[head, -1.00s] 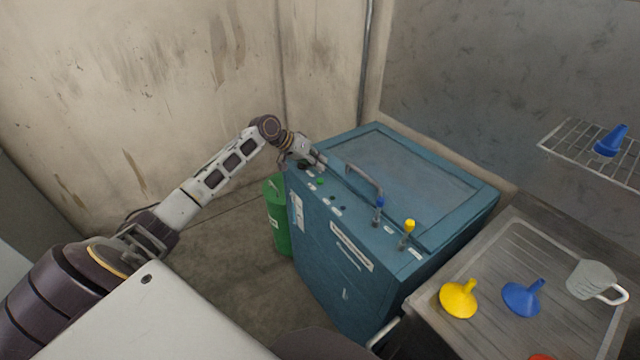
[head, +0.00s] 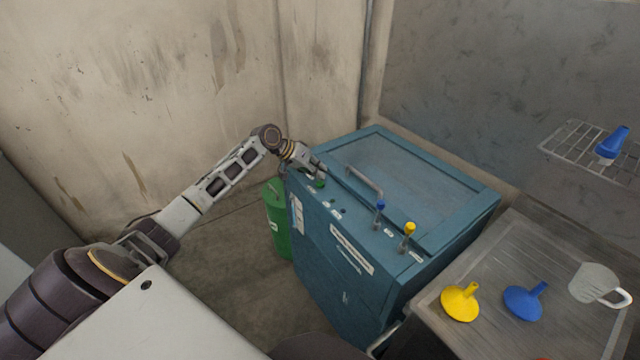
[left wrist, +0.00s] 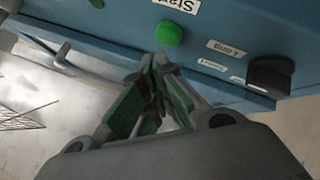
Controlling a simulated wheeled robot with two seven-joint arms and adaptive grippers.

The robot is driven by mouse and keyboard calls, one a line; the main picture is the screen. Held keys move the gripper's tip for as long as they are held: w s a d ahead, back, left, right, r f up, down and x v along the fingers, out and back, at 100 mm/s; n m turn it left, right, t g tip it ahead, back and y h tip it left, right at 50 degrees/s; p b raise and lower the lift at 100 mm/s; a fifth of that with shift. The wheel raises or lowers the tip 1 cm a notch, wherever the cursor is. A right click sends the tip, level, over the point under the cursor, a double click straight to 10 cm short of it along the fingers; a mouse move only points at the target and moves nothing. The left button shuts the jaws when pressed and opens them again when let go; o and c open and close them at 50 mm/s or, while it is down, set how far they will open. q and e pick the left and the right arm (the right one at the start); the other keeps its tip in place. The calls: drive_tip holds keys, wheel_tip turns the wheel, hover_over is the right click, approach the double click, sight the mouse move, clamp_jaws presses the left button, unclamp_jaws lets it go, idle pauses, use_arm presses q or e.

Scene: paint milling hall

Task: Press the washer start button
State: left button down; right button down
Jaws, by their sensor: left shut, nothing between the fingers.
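The washer (head: 345,240) is a blue cabinet with a lid and a control strip along its near top edge. The round green start button (head: 320,184) is on that strip, close to the gripper. In the left wrist view the green button (left wrist: 168,34) sits beside a white label (left wrist: 178,5) reading "Start", partly cut off. My left gripper (head: 319,173) is shut and empty over the strip. In the left wrist view its fingertips (left wrist: 158,60) are just below the button in the picture; I cannot tell whether they touch it. My right gripper is not in view.
A black knob (left wrist: 270,76) is on the strip. A lid handle (head: 365,179) and blue (head: 379,207) and yellow (head: 409,230) capped levers stand to the right. A green drum (head: 277,222) is left of the washer. A steel counter (head: 500,250) holds funnels and a jug.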

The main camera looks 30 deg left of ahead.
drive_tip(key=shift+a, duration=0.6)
use_arm(q)
drive_tip(key=shift+f, duration=0.2)
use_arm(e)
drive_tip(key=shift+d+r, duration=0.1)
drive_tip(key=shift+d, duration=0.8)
use_arm(q)
drive_tip(key=shift+f, duration=0.1)
drive_tip(key=shift+f, duration=0.15)
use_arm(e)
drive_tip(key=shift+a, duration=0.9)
